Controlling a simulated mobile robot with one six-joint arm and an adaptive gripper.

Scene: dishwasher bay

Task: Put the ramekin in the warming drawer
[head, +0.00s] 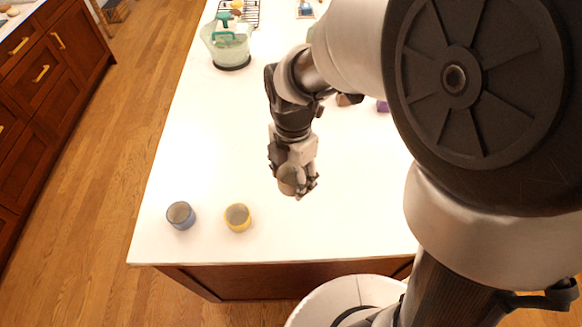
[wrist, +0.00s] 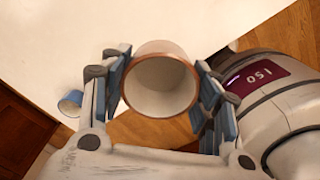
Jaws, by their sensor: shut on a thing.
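My gripper (head: 299,180) is shut on a round ramekin (wrist: 160,88) with a pale inside and a brownish-pink rim. The wrist view shows a finger on each side of it and its open mouth towards the camera. In the head view the ramekin (head: 287,184) is partly hidden by the fingers and appears held above the white counter (head: 215,160). I cannot make out a warming drawer in either view.
A blue cup (head: 181,215) and a yellow cup (head: 238,217) stand near the counter's front left corner. A glass container (head: 228,48) and a wire rack (head: 247,10) are at the back. Wooden drawers (head: 42,73) stand across the floor at left. The counter's middle left is clear.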

